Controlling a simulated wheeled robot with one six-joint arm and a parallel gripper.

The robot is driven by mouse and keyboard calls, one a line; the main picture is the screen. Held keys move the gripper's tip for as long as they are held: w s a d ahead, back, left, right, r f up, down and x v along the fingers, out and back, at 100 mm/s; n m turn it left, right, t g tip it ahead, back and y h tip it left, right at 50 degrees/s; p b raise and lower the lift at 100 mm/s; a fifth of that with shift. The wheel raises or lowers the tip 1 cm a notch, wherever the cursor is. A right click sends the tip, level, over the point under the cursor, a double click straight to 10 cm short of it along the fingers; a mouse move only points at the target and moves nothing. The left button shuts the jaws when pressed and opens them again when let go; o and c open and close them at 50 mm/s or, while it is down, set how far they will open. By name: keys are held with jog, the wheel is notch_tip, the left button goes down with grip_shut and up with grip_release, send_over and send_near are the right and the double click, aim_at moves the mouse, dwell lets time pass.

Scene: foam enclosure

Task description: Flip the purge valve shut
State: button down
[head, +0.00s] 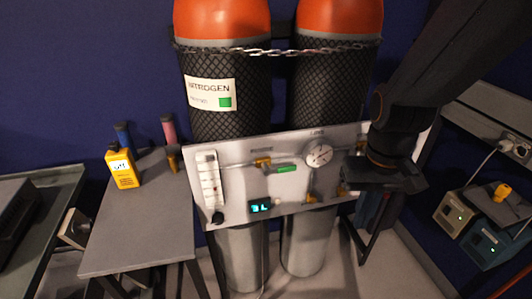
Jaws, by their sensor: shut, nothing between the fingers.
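A pale valve panel (238,183) stands in front of two gas cylinders. A brass valve (263,162) with a green lever handle (288,168) sits at its upper middle. The lever lies roughly level, pointing right along the pipe. The small label above it is too blurred to read surely, so I cannot confirm it is the purge valve. More brass fittings show at the lower right of the panel (311,198). My gripper (348,183) is shut and empty, in front of the panel's right end, right of the green lever and apart from it. It hides part of that end.
A round gauge (319,154), flow tube (209,182) and lit display (260,206) are on the panel. A chain (275,51) crosses the cylinders. A grey table (140,222) with a yellow meter (122,169) stands left. Boxes (455,215) sit right.

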dwell(0.3)
notch_tip(320, 180, up, 18)
jog(key=n+p, duration=0.3)
jog(key=p, duration=0.4)
send_over(288, 167)
jog(key=shift+w, duration=0.1)
jog(key=shift+f, duration=0.15)
notch_tip(288, 167, down, 14)
jog(key=p, duration=0.3)
